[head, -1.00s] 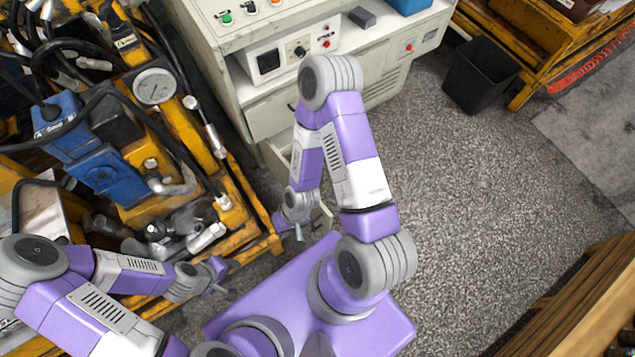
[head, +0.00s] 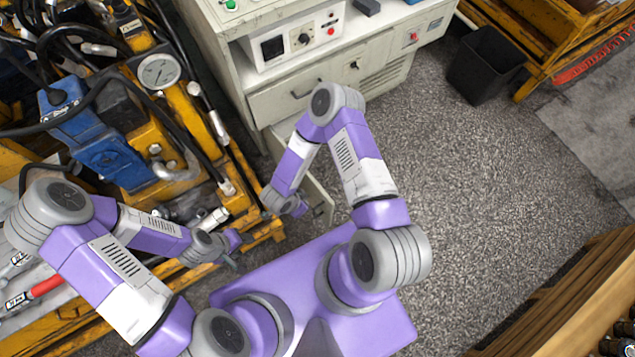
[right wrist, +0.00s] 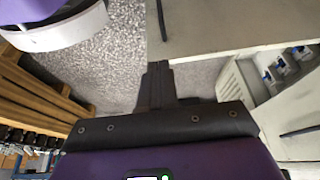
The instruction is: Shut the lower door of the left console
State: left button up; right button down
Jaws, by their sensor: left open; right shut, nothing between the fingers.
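The left console (head: 262,104) is a whitish cabinet at the top middle of the head view. Its lower door (head: 318,196) stands open, sticking out towards me, partly hidden behind my right arm. In the right wrist view, a pale panel with a dark handle, apparently this door (right wrist: 225,22), fills the top right. My right gripper (right wrist: 157,80) is shut and empty, with its tips near the panel's lower edge; contact cannot be told. In the head view its fingers are mostly hidden beside the door. My left gripper (head: 232,262) is open and empty, left of my base, away from the door.
A closed drawer (head: 290,97) with a handle sits above the door opening. Blue-handled parts (right wrist: 285,65) show inside the console. A yellow hydraulic rig (head: 190,120) stands at left. A black bin (head: 484,65) stands at upper right. The grey floor (head: 480,190) on the right is clear.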

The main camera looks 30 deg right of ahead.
jog(key=s+b+x, duration=0.1)
jog(key=b+x, duration=0.3)
jog(key=x, duration=0.6)
send_over(326, 201)
jog(key=a, duration=0.2)
jog(key=shift+a+b, duration=0.15)
jog(key=shift+b, duration=0.25)
